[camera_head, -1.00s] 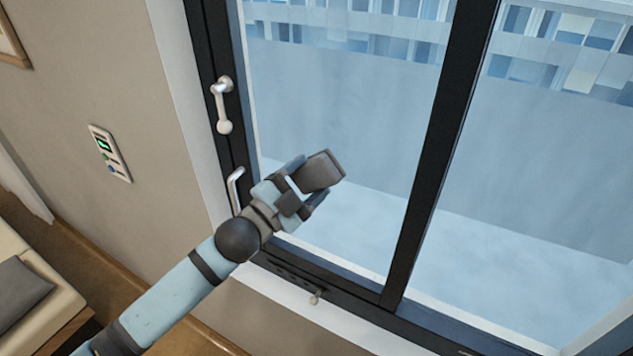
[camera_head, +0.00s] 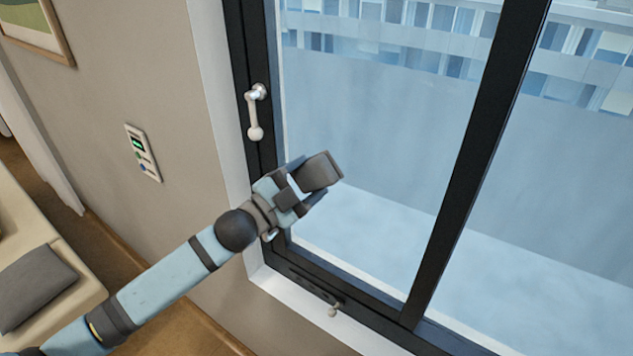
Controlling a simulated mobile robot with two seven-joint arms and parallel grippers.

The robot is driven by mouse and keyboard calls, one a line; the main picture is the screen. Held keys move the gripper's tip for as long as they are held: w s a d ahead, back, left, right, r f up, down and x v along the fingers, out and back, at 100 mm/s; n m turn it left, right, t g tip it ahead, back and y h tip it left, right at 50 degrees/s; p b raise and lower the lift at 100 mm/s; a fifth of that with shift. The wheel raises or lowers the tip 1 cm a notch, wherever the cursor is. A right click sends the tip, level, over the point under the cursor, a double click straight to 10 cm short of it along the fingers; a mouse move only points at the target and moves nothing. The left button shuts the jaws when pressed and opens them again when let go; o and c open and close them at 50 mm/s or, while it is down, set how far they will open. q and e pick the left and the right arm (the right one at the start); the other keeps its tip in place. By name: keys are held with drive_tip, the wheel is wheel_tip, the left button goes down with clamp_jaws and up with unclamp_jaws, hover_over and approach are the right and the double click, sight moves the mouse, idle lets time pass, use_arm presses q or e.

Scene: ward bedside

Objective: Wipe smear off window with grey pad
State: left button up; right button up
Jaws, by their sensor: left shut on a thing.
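My left gripper (camera_head: 308,188) is shut on the grey pad (camera_head: 318,171). It holds the pad in front of the lower left part of the left window pane (camera_head: 375,130). I cannot tell whether the pad touches the glass. The window has a dark frame with an upright bar (camera_head: 478,150) between two panes. I cannot make out a clear smear on the glass; the gripper and pad hide part of the pane. My right gripper is not in view.
A window handle (camera_head: 254,112) sticks out of the left frame, above my gripper. A small knob (camera_head: 333,310) sits below the window. A wall panel (camera_head: 142,152) is to the left. A bed with a grey cushion (camera_head: 36,287) stands at lower left.

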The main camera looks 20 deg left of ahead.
use_arm(q)
drive_tip(key=shift+w+a, duration=0.15)
drive_tip(key=shift+a, duration=0.35)
drive_tip(key=shift+d, duration=0.1)
drive_tip(key=s+a, duration=0.2)
drive_tip(key=s, duration=0.3)
drive_tip(key=shift+s, duration=0.4)
drive_tip(key=s, duration=0.1)
drive_tip(key=s+a, duration=0.1)
drive_tip(key=shift+s, duration=0.4)
drive_tip(key=shift+w, duration=0.1)
